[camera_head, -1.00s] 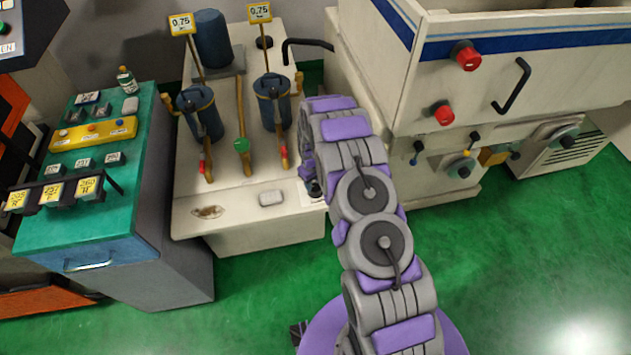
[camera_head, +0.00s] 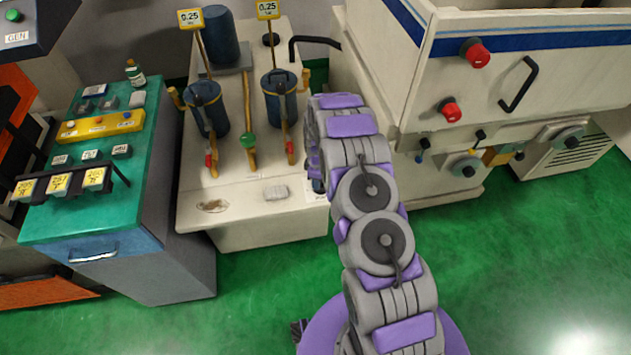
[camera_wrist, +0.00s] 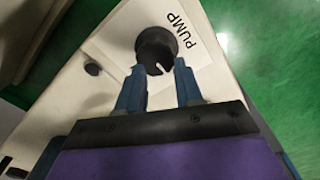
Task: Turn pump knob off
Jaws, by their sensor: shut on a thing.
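The pump knob (camera_wrist: 157,44) is black and round with a white pointer line. In the wrist view it sits on a white plate (camera_wrist: 203,52) marked PUMP, at the front corner of the cream bench. My gripper (camera_wrist: 158,74) has its blue fingers on both sides of the knob and is shut on it. The pointer line slants toward the lower right in the wrist view. In the head view my gripper (camera_head: 317,180) is over the bench's right front corner, and my arm hides the knob.
A green control cabinet (camera_head: 100,190) stands left. A large white machine (camera_head: 510,85) with red knobs stands right. Green floor is clear in front.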

